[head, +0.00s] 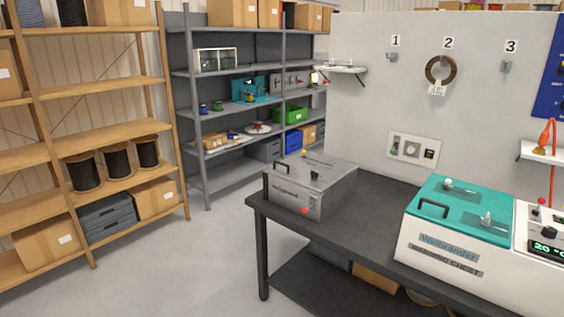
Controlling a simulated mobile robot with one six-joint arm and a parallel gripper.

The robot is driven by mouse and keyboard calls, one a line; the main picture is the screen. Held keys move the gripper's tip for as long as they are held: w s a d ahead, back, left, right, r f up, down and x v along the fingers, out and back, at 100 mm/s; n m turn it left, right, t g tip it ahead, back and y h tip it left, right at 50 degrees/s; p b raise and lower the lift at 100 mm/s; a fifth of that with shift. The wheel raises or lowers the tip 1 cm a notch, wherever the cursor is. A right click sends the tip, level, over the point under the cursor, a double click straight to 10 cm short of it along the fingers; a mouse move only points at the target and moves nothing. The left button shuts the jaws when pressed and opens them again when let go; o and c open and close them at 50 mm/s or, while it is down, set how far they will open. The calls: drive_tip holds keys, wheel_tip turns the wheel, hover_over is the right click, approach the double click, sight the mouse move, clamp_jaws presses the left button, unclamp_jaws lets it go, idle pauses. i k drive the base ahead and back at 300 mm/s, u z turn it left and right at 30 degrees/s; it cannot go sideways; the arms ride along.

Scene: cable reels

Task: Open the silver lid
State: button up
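The silver lid (322,172) lies flat on top of a silver metal box (298,202) at the left end of a dark workbench. The lid looks closed. A red knob (304,210) shows low on the box's front. My gripper is not in view.
The dark workbench (378,208) has free room between the silver box and a white chest (440,262) with a teal lid (460,208). A wall (480,110) stands behind. Shelves (110,89) are at the left, with open floor (200,262) before the bench.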

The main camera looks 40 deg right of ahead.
sight(295, 169)
drive_tip(key=z, duration=0.3)
drive_tip(key=i, duration=0.95)
